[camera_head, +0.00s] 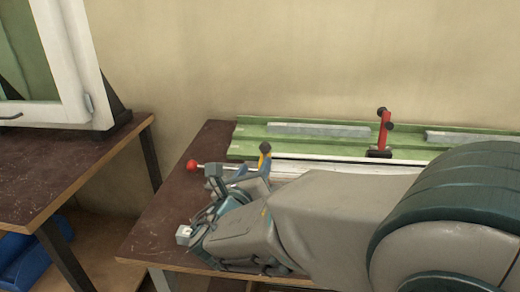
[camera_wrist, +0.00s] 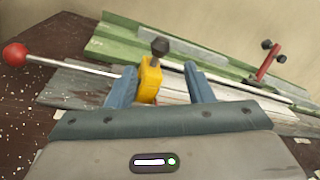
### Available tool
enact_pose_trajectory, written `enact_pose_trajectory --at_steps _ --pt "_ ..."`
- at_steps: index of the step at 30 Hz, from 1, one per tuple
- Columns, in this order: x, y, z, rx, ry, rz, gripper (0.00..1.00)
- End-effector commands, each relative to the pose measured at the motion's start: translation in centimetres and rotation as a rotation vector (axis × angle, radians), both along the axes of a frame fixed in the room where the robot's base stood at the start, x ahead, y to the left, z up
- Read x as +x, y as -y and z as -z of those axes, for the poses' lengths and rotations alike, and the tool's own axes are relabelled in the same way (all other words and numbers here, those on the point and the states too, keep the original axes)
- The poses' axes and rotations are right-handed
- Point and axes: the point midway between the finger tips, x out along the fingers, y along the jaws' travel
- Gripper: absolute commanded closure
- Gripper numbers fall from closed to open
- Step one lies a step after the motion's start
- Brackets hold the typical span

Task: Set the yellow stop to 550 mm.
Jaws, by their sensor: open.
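The yellow stop (camera_wrist: 150,80), with a black knob on top, stands on the bench's rail in the wrist view. It also shows in the head view (camera_head: 264,160), partly hidden by my gripper. My gripper (camera_wrist: 165,88) is open in the wrist view, its two blue-grey fingers pointing at the rail. The stop is between the fingers, close to the left one; I cannot tell whether they touch. A rod with a red ball (camera_wrist: 15,54) runs left from near the stop. No scale reading is legible.
A red upright with black knobs (camera_head: 385,132) stands farther right on the green profile bed (camera_head: 245,145). Grey bars (camera_head: 320,130) lie along the bed. A second table (camera_head: 60,150) with a white-framed window (camera_head: 75,60) is at the left. My arm covers the bench's front right.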

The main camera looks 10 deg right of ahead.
Motion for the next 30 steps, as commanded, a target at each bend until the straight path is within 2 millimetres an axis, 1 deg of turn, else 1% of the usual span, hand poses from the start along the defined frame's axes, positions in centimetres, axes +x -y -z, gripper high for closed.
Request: enact_pose_trajectory --at_steps 1,6,12,15,18,27,28,29,30 --pt "1.1 0.6 0.2 0.002 -0.001 0.004 0.53" --pt "4.4 2.3 0.2 0.002 0.001 0.004 0.53" --pt "7.4 3.9 0.1 0.002 0.000 0.003 0.53" --pt "8.4 4.3 0.1 0.002 0.000 0.002 0.53" --pt "9.0 4.6 0.1 0.002 0.000 0.002 0.53" --pt "9.2 4.7 0.0 0.003 0.001 0.000 0.53" --pt "9.2 4.7 0.0 0.003 0.001 0.000 0.55" --pt "9.2 4.7 0.0 0.003 0.001 0.000 0.64" --pt "9.2 4.7 0.0 0.003 0.001 0.000 0.75"
